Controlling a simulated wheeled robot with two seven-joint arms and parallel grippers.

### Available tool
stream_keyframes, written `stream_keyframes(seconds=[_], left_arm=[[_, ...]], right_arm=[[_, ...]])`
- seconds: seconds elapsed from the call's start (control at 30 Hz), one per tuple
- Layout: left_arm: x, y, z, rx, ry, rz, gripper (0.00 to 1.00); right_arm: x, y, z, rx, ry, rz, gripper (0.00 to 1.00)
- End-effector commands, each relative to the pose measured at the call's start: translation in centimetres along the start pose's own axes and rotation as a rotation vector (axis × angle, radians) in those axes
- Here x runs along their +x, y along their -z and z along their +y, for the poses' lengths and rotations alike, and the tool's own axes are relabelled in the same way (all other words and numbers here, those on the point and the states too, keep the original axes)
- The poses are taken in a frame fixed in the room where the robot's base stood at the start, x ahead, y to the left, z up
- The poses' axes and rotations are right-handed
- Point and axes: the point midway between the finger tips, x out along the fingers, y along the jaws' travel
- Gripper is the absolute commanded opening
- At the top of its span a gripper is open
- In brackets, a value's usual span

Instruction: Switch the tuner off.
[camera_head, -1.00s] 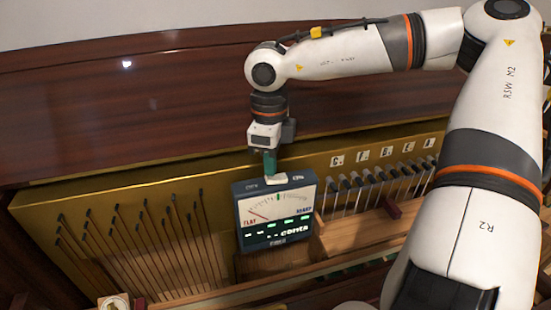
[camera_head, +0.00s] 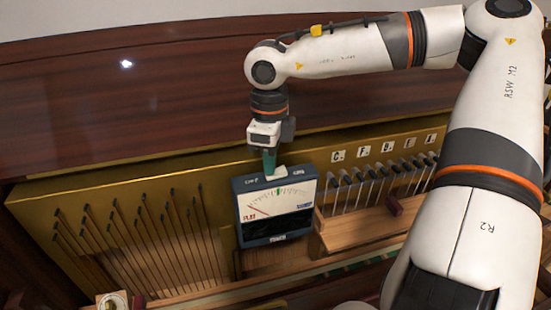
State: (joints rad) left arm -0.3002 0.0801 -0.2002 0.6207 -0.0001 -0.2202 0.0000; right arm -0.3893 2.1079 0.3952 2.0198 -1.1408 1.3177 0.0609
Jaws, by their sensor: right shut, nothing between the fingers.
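The tuner (camera_head: 277,211) is a dark box with a pale dial face, standing tilted against the gold panel in the middle of the view. Its lower screen is dark, with no lit text. A pale switch piece (camera_head: 276,171) shows on its top edge. My right gripper (camera_head: 269,170) comes down from above, shut and empty, with its green fingertips at the tuner's top beside or on that piece. Whether they touch it, I cannot tell. My left gripper is not in view.
Several thin dark-tipped rods (camera_head: 150,240) stand at the left. Several tuning pins with letter labels (camera_head: 375,185) are at the right, near a wooden block (camera_head: 360,230). The dark wood panel (camera_head: 120,110) behind is bare.

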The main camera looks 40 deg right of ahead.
Motion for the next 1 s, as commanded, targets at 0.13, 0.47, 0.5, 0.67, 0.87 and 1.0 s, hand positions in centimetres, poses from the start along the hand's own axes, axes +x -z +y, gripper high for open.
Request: stream_keyframes(seconds=[0.13,0.47,0.5,0.67,0.87,1.0], left_arm=[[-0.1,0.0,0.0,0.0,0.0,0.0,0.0],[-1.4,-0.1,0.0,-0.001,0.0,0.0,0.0],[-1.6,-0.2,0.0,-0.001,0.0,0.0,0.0],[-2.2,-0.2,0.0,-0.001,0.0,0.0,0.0],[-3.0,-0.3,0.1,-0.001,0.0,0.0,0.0],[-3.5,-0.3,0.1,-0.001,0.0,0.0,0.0]], right_arm=[[0.0,-0.2,-0.1,0.0,0.004,-0.009,0.0],[-2.6,-0.1,0.0,0.001,0.003,-0.006,0.0],[-2.9,-0.1,0.0,0.001,0.003,-0.006,0.0],[-4.2,-0.1,0.0,0.001,0.002,-0.005,0.0],[-5.8,-0.1,0.0,0.0,0.002,-0.006,0.0],[-6.8,-0.1,0.0,0.001,0.003,-0.005,0.0]])
